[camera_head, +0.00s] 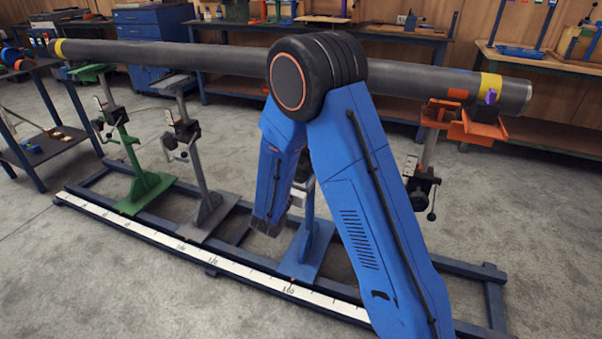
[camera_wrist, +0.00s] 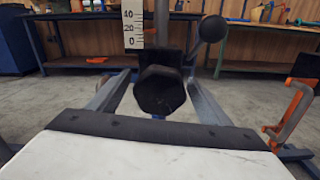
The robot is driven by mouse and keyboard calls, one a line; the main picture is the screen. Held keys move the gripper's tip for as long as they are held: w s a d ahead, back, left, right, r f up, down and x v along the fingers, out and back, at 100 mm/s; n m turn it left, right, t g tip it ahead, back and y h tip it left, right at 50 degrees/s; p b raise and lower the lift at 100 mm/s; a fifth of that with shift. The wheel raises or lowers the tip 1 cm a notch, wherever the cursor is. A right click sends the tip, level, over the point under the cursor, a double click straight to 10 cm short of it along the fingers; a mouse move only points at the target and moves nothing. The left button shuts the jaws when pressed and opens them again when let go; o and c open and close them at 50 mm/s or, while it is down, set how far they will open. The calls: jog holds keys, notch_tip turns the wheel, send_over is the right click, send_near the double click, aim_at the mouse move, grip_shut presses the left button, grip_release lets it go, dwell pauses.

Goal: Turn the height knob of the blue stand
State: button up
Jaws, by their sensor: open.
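The blue stand's base plate (camera_head: 308,250) sits on the floor frame in the head view. Its post and top are mostly hidden behind my arm. In the wrist view, a black faceted knob (camera_wrist: 160,92) faces me straight ahead, below a metal post (camera_wrist: 161,22) and a white height scale (camera_wrist: 133,30). My gripper (camera_wrist: 160,78) is open, with one grey finger on each side of the knob. The fingers look apart from it; exact depth is hard to tell. In the head view, my gripper is mostly hidden behind my arm.
A long dark pipe (camera_head: 180,55) runs across the stands, behind my arm. A green stand (camera_head: 145,190), a grey stand (camera_head: 207,210) and an orange-topped stand (camera_head: 465,122) stand along the frame. A black ball-ended lever (camera_wrist: 212,28) juts out at the knob's upper right.

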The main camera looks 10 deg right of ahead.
jog(key=c, duration=1)
jog(key=shift+c, duration=0.2)
jog(key=shift+n, duration=0.3)
jog(key=n, duration=0.8)
jog(key=shift+a, duration=0.1)
jog(key=n, duration=0.6)
jog(key=shift+f, duration=0.1)
jog(key=n, duration=0.7)
jog(key=shift+f, duration=0.1)
